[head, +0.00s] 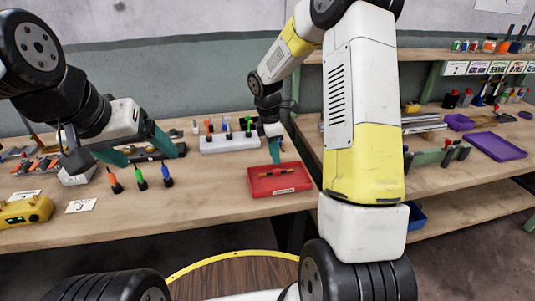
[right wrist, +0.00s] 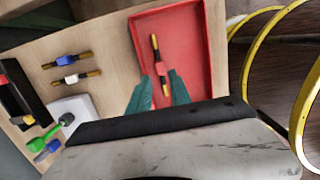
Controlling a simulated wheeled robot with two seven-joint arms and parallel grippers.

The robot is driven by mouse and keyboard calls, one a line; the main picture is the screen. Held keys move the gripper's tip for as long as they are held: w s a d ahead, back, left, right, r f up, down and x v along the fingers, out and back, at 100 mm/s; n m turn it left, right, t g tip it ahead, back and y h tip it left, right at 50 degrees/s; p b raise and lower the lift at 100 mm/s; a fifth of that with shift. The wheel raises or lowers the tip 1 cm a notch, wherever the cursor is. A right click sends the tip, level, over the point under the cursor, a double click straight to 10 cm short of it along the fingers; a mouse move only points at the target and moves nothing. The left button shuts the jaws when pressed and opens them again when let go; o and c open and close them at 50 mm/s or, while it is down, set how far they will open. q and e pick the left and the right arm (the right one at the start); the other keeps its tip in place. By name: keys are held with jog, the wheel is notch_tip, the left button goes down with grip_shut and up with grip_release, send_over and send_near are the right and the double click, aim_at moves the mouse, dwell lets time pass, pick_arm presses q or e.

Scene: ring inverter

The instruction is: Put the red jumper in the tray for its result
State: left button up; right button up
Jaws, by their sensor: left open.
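The red jumper (right wrist: 161,70), a thin piece with a red middle and dark, gold-tipped ends, lies inside the red tray (right wrist: 202,60) in the right wrist view. In the head view the red tray (head: 262,189) sits at the bench's front edge with a label on its front; the jumper is small there. My right gripper (right wrist: 160,88) is over the tray with its teal fingers apart, either side of the jumper's lower end; no grip on it shows. My left gripper (head: 142,147) is open and empty above the bench at left.
A white block (head: 238,144) with coloured pieces stands behind the tray. Orange, green and blue-handled tools (head: 140,179) stand near the left gripper. A yellow meter (head: 22,212) is at far left. A purple tray (head: 497,147) lies on the right bench. Bare bench lies left of the red tray.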

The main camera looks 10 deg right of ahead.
jog(key=s+r+m+t+y, duration=0.1)
jog(key=s+r+m, duration=0.35)
jog(key=r, duration=0.45)
jog(key=s+r+m+t, duration=0.25)
jog(key=s+r, duration=0.35)
jog(key=r, duration=0.3)
jog(key=s+a+r+m+t+y, duration=0.1)
jog(key=s+r+m+t+y, duration=0.1)
jog(key=s+m, duration=0.8)
jog(key=s+r, duration=0.1)
jog(key=s, duration=0.4)
jog(key=shift+a+r+m+t+y, duration=0.15)
jog(key=shift+r+m+t+y, duration=0.15)
jog(key=shift+m+t, duration=0.1)
